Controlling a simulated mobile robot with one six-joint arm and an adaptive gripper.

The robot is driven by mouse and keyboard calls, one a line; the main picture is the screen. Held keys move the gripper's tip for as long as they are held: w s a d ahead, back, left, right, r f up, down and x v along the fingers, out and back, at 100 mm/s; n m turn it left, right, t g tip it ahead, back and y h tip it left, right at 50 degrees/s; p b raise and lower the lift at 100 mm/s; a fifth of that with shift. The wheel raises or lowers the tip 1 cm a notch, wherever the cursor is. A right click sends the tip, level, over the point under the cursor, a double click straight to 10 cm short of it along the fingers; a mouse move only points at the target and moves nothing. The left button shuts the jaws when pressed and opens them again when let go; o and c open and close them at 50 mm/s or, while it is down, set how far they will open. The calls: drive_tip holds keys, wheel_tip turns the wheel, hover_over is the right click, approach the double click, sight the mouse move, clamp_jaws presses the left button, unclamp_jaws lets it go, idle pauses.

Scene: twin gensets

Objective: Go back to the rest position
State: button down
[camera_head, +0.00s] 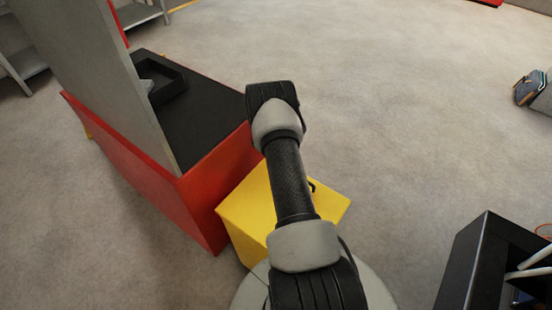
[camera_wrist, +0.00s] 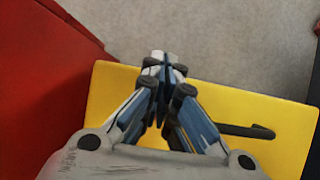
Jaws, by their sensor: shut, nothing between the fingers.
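My gripper (camera_wrist: 160,62) shows in the wrist view with its two fingers together and nothing between them. It hangs over the edge of a yellow box (camera_wrist: 115,92), with grey floor beyond the fingertips. In the head view my arm reaches forward over the same yellow box (camera_head: 247,212), and my gripper is hidden behind the arm there. A black handle (camera_wrist: 245,130) on the box shows to the right of my gripper in the wrist view.
A red cabinet (camera_head: 190,205) with a black top (camera_head: 205,120), a black tray (camera_head: 168,84) and a grey upright panel (camera_head: 95,65) stands left of my arm. A black frame (camera_head: 480,262) holding pale rods is at lower right. Open floor (camera_head: 400,110) lies beyond.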

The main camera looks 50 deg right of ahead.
wheel_tip(320, 180, up, 11)
drive_tip(key=p, duration=0.2)
drive_tip(key=shift+f+p, duration=0.15)
drive_tip(key=shift+p, duration=0.25)
